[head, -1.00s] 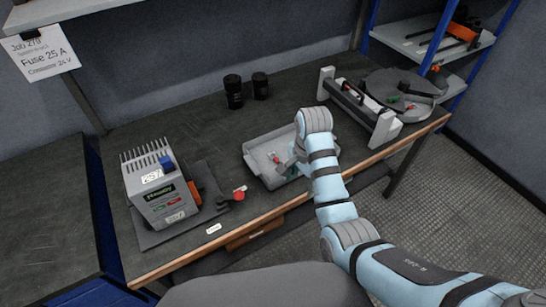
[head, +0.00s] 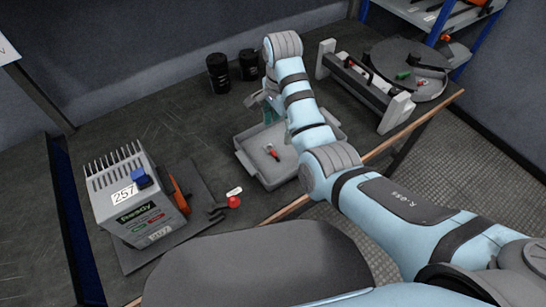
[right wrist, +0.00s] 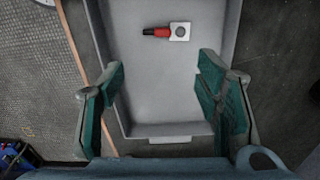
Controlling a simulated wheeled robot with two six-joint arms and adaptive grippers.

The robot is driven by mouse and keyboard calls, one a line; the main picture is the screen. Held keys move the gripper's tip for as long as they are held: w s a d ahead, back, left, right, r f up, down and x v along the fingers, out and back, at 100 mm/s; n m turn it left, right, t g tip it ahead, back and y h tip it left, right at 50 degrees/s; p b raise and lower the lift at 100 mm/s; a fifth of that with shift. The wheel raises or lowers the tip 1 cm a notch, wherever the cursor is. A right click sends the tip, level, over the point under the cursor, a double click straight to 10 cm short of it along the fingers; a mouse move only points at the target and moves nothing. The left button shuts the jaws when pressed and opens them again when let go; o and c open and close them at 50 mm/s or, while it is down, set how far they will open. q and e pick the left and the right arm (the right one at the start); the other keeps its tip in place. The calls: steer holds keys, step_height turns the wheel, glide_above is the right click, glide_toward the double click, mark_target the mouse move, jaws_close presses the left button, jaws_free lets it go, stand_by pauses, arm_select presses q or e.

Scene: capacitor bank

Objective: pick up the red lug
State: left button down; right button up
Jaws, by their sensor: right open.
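The red lug (head: 271,152) lies in the grey tray (head: 246,162) on the bench. In the right wrist view it is the lug (right wrist: 165,32) with a dark end, a red sleeve and a pale square tab with a round hole, lying crosswise on the tray floor. My right gripper (head: 270,111) is above the far end of the tray, behind the lug. In the right wrist view my right gripper (right wrist: 160,66) has its teal fingers wide apart with nothing between them; the lug is ahead of the fingertips. My left gripper is not in view.
A frame with a bar (head: 362,88) and a round turntable (head: 405,70) with small parts are at right.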

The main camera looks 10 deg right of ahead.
steer(key=b, duration=0.3)
glide_above(276, 154)
steer(key=f, duration=0.4)
steer(key=shift+w+d+f, duration=0.35)
steer(key=shift+w+f, duration=0.05)
steer(key=f+b, duration=0.1)
steer(key=f, duration=0.2)
steer(key=s+f+b, duration=0.1)
steer(key=f, duration=0.1)
steer(key=shift+a+b, duration=0.3)
steer(key=shift+c, duration=0.8)
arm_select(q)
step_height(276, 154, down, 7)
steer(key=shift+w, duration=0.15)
arm_select(e)
steer(key=c, duration=0.9)
